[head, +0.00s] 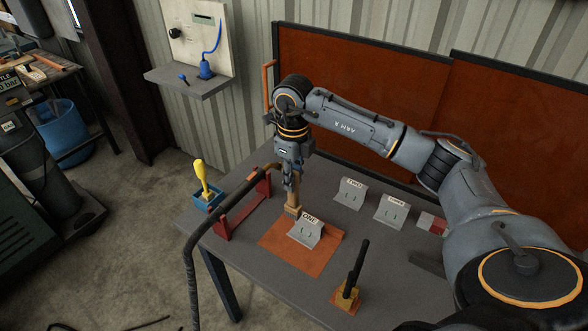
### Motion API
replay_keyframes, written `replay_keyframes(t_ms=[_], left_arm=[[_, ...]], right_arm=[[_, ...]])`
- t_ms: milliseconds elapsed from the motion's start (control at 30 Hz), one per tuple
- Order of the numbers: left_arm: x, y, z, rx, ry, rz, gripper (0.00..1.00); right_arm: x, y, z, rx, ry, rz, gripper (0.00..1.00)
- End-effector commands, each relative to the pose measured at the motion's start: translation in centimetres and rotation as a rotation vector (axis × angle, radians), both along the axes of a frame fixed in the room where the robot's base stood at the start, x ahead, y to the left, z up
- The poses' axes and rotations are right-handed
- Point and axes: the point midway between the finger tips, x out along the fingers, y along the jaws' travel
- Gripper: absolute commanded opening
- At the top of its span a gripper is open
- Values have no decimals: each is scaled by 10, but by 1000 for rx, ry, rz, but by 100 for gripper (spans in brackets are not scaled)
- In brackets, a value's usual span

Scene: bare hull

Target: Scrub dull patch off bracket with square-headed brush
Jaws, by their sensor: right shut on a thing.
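My right gripper (290,184) points down and is shut on a tan, wooden-looking brush (292,211). The brush's lower end is at the back left edge of the bracket marked ONE (305,233); I cannot tell whether they touch. The bracket is a pale grey bent plate with slots, resting on an orange-brown mat (283,256). Two similar brackets, marked TWO (350,193) and THREE (391,212), stand behind and to the right. No dull patch can be made out at this size. My left gripper is out of view.
A black-handled tool (355,268) stands upright in a yellowish block near the front edge of the grey table (285,296). A red stand (243,207) and a blue holder (207,201) with a yellow tool (201,178) are at left. Rust-coloured panels (355,80) close the back.

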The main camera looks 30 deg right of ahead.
Motion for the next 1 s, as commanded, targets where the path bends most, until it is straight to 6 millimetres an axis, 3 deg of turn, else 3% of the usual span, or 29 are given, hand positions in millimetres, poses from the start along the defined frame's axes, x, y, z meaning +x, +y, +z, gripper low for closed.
replay_keyframes(t_ms=[133,400,667,1000], left_arm=[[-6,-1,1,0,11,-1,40],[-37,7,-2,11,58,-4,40],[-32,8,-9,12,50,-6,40],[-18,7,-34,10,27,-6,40]], right_arm=[[2,-4,1,1,1,-68,0],[2,-4,1,1,1,-67,0],[2,-4,-6,0,2,-67,0],[2,-4,-37,0,2,-66,0]])
